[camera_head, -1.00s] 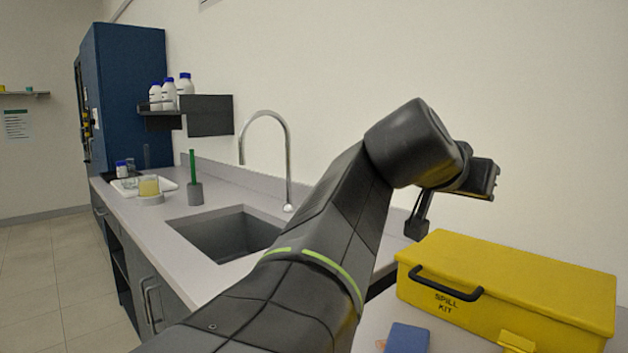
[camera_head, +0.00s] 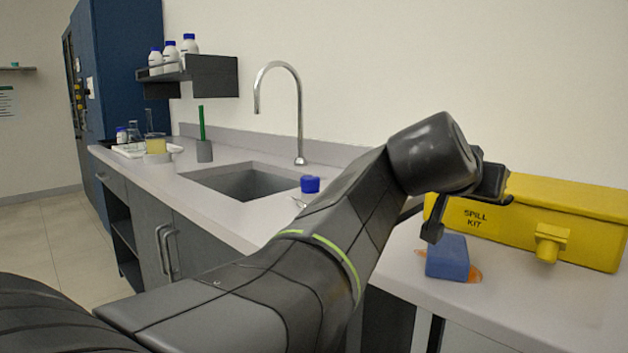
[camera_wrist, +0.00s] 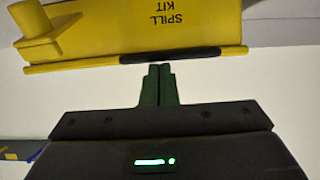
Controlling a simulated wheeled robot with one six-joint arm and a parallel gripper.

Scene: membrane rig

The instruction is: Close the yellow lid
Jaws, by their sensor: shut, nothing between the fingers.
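The yellow spill kit box (camera_head: 583,236) stands on the worktop at the right in the head view, with its front latch (camera_head: 548,243) showing. Its yellow lid (camera_head: 590,198) appears to lie flat across the top; I cannot tell whether it is fully seated. My gripper (camera_head: 433,234) points down near the box's left front corner. In the wrist view the box (camera_wrist: 120,33) appears upside down, with a black handle (camera_wrist: 170,55) along the lid's edge. There my shut, empty gripper (camera_wrist: 159,68) has its tips close to the handle; I cannot tell whether they touch.
Worktop right of the block is clear.

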